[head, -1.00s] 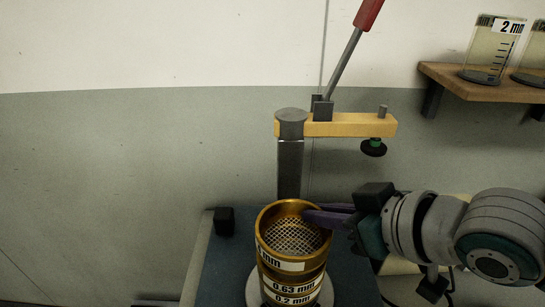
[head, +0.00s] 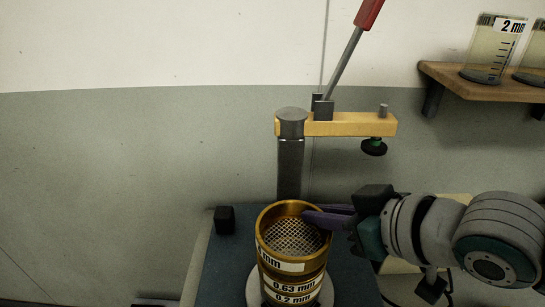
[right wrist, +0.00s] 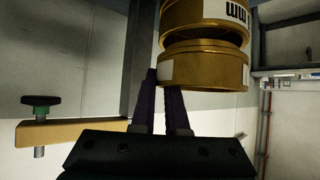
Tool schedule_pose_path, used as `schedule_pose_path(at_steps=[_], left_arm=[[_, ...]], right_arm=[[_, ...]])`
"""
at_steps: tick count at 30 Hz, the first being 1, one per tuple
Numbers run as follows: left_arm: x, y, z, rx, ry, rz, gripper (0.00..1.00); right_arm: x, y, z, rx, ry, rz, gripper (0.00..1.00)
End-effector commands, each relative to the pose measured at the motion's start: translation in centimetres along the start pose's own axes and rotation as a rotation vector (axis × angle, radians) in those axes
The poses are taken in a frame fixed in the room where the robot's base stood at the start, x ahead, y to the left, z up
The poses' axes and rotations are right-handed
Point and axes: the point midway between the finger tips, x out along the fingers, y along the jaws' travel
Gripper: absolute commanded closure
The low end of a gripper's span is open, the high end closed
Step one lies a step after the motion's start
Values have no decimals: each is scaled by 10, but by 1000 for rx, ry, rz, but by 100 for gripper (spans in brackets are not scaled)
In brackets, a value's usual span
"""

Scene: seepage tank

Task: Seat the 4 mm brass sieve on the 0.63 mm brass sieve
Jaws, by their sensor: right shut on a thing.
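The 4 mm brass sieve (head: 319,254) is the top ring in the head view, with mesh inside and a label only partly readable. My right gripper (head: 312,215) is shut on its right wall with purple fingers. The 0.63 mm brass sieve (head: 313,279) stands directly below it, above a 0.2 mm sieve (head: 292,298). In the right wrist view, which is upside down, the held sieve (right wrist: 205,68) looks slightly tilted against the 0.63 mm sieve (right wrist: 190,14). A dark wedge shows between them; whether they touch is unclear. My left gripper is out of view.
A yellow clamp beam (head: 345,125) on a grey post (head: 290,165) stands behind the stack, with a black knob (head: 374,148) hanging to the right. A red-handled lever (head: 368,14) rises above. A shelf (head: 495,88) with glass vessels is at upper right.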

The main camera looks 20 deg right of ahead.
Motion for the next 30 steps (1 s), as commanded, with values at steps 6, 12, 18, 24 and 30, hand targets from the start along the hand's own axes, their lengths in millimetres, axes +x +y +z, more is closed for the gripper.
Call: schedule_pose_path(at_steps=[6,12,18,24,30], left_arm=[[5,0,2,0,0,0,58],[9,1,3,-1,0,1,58],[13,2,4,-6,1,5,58],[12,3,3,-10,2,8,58],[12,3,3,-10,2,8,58]], right_arm=[[4,0,5,0,2,0,100],[7,0,9,0,1,0,100],[10,0,13,0,1,0,100],[9,0,13,0,1,0,70],[9,0,13,0,0,0,53]])
